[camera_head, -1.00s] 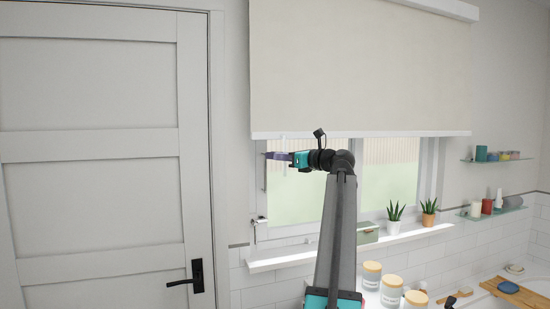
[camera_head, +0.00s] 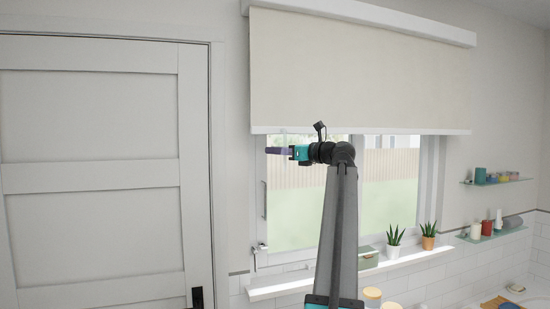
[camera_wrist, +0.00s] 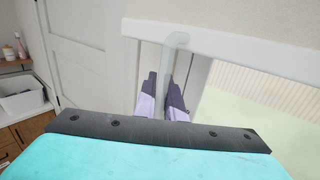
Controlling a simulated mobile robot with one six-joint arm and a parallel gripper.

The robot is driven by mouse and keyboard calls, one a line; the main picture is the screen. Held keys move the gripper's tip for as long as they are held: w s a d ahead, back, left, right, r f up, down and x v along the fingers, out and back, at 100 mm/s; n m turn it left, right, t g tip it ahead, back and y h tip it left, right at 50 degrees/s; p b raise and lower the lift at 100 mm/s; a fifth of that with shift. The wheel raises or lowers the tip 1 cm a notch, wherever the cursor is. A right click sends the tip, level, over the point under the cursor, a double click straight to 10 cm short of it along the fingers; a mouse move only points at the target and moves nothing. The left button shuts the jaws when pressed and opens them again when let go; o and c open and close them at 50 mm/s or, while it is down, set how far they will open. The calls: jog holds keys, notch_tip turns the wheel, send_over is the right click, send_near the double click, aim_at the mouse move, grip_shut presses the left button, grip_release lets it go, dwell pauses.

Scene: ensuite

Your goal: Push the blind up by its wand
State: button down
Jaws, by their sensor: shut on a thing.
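The blind (camera_head: 350,75) is a cream roller blind with a white bottom rail (camera_head: 360,130), covering the upper part of the window. Its wand (camera_wrist: 168,62) is a pale, translucent rod hanging from the rail (camera_wrist: 225,43) in the wrist view. My gripper (camera_head: 277,151) is just below the rail's left end in the head view. In the wrist view its purple-grey fingers (camera_wrist: 161,92) are on either side of the wand, shut on it. The wand's lower part is hidden behind the gripper body.
A white panelled door (camera_head: 100,170) is left of the window. Glass shelves (camera_head: 490,236) with bottles are on the right wall.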

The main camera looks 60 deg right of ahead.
jog(key=shift+r, duration=0.65)
jog(key=c, duration=1.8)
grip_release()
jog(key=shift+c, duration=0.2)
jog(key=s+b, duration=0.4)
jog(key=s, duration=1)
jog(key=shift+a, duration=0.35)
